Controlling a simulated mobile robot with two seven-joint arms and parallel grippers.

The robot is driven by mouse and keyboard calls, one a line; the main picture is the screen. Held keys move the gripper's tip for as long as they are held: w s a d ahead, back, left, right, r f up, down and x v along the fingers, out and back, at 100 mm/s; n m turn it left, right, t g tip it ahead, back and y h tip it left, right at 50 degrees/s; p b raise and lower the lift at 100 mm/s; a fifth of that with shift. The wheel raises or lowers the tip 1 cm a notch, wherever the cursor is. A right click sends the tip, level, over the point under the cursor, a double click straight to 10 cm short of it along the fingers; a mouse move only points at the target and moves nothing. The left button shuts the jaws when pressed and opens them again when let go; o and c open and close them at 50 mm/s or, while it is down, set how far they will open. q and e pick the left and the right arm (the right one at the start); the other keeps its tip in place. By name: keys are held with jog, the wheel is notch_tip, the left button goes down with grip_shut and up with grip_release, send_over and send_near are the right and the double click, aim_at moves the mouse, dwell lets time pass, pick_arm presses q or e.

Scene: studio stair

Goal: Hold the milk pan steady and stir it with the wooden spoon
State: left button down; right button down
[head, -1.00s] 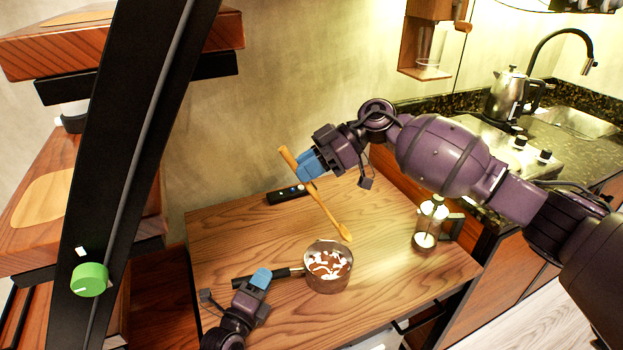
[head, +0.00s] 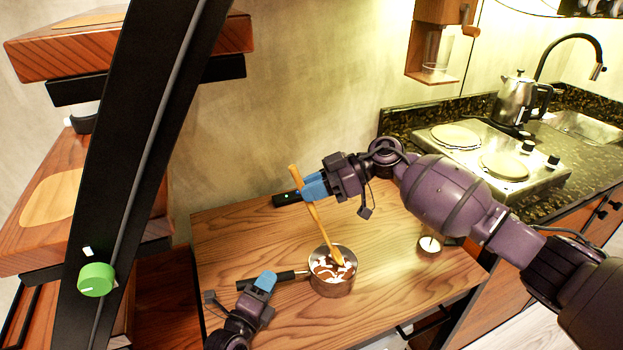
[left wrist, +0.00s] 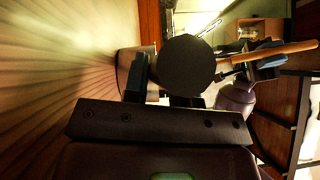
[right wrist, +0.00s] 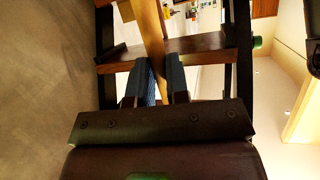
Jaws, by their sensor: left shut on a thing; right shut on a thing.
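The milk pan (head: 331,288) is a small metal pan with brown and white contents, upright on the wooden worktop. My left gripper (head: 266,281) is shut on its dark handle (head: 290,275), left of the pan. The handle's round dark end (left wrist: 187,65) fills the middle of the left wrist view. The wooden spoon (head: 325,232) is tilted, its upper end leaning left. My right gripper (head: 314,187) is shut on its upper part. The spoon's lower end is inside the pan's rim, at the contents; how deep I cannot tell. The spoon also shows in the right wrist view (right wrist: 150,30).
A small glass vessel (head: 429,245) stands on the worktop (head: 240,235) right of the pan, partly behind my right arm. A hob (head: 478,150) and metal kettle (head: 514,98) are at the right. Wooden stairs (head: 50,195) rise at left.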

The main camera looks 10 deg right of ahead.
aim_at(312, 215)
jog(key=shift+f, duration=3.35)
